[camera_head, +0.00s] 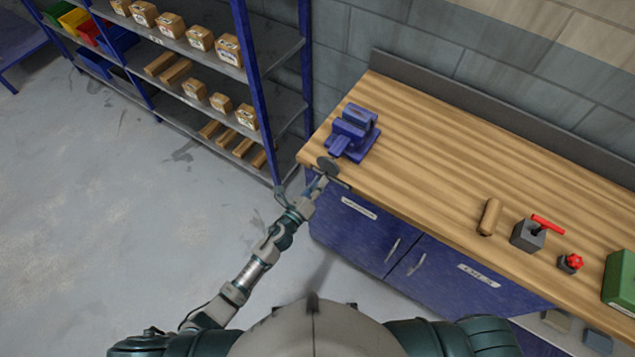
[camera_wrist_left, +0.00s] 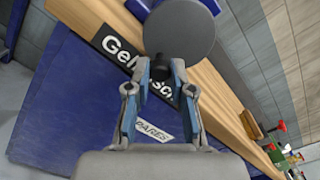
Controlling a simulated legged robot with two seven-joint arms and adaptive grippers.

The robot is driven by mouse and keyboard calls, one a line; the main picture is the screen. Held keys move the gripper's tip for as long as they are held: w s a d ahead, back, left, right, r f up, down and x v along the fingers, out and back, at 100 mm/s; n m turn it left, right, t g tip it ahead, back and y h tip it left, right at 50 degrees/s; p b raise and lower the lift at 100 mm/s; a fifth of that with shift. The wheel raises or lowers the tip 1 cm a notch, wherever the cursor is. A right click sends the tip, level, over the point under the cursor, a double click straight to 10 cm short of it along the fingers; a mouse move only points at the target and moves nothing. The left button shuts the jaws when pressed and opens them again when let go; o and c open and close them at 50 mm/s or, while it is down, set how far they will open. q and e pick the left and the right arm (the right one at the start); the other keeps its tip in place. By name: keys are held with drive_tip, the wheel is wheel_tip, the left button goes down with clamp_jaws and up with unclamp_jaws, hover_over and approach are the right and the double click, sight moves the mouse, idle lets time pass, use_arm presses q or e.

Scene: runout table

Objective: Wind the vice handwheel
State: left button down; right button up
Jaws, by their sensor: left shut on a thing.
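The blue vice (camera_head: 355,130) is fixed at the left end of the wooden workbench, by its front edge. Its grey round handwheel (camera_head: 328,165) faces out past that edge and fills the top of the left wrist view (camera_wrist_left: 177,28). A dark crank handle (camera_wrist_left: 158,66) sticks out from the wheel toward my wrist. My left gripper (camera_head: 317,183) is at the wheel, and in the wrist view its fingertips (camera_wrist_left: 161,72) are closed on both sides of the handle. My right gripper is not in view.
The workbench (camera_head: 430,150) has blue cabinet doors (camera_head: 350,225) below. A wooden cylinder (camera_head: 489,216), a grey block with a red T-handle (camera_head: 527,236), a red knob (camera_head: 571,262) and a green box (camera_head: 622,280) stand to the right. A shelf rack (camera_head: 247,80) stands left.

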use_arm(q)
drive_tip(key=n, duration=0.3)
drive_tip(key=shift+s+d+r+n+p, duration=0.1)
drive_tip(key=shift+s+d+n+p, duration=0.2)
drive_tip(key=shift+d+p, duration=0.1)
drive_tip(key=n, duration=0.1)
drive_tip(key=n+p, duration=0.1)
drive_tip(key=shift+s+d+r+n, duration=0.15)
drive_tip(key=shift+d+r+n, duration=0.1)
drive_tip(key=shift+r+n, duration=0.05)
drive_tip(key=shift+n, duration=0.4)
drive_tip(key=shift+s+d+r+n+p, duration=0.1)
drive_tip(key=shift+r+n+p, duration=0.05)
drive_tip(key=shift+n+p, duration=0.3)
drive_tip(key=shift+s+d+r+n+p, duration=0.1)
drive_tip(key=shift+n+p, duration=0.2)
drive_tip(key=shift+n, duration=0.25)
drive_tip(key=shift+d+n, duration=0.1)
drive_tip(key=shift+n, duration=0.4)
